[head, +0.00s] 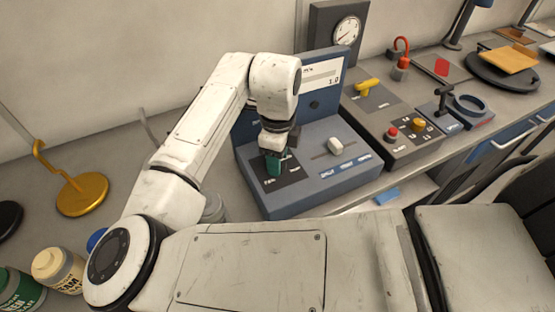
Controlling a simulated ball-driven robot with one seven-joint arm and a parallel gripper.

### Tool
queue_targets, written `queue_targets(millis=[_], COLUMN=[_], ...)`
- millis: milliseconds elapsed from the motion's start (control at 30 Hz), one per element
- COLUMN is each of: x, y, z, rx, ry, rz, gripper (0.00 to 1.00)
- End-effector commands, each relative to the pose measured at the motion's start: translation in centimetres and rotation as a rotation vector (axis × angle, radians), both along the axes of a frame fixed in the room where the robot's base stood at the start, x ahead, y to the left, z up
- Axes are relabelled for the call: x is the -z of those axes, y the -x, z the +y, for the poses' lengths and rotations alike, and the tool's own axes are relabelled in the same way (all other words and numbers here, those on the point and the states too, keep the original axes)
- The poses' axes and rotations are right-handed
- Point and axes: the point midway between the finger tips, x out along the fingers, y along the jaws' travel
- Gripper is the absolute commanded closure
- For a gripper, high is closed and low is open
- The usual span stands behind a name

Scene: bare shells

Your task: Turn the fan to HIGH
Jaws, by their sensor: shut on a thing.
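A blue console (322,187) stands on the bench with a raised back panel and a display (325,76) reading 1.0. A green handle (273,168) rises from a dark plate on its left side; small lettering beside it is too blurred to read surely. My gripper (275,152) points down over this plate and is shut on the green handle, hiding its upper part. A pale slider knob (335,145) sits in a slot on the console's right side, above small blurred labels. No HIGH mark can be read.
A grey panel (392,125) with yellow, red and orange controls stands right of the console. A round gauge (346,32) is behind. A gold hooked weight (82,194) and several jars (58,268) are at left. My arm covers the front middle.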

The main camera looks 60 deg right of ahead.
Motion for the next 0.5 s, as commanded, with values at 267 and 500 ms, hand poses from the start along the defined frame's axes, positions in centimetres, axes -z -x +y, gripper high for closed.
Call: queue_targets(millis=[267, 500], x=[0.13, 0.03], y=[-0.09, -0.11], z=[-0.01, -0.02], rx=[0.249, 0.418], ry=[0.001, 0.001], rz=[-0.003, -0.003], gripper=[0.87, 0.87])
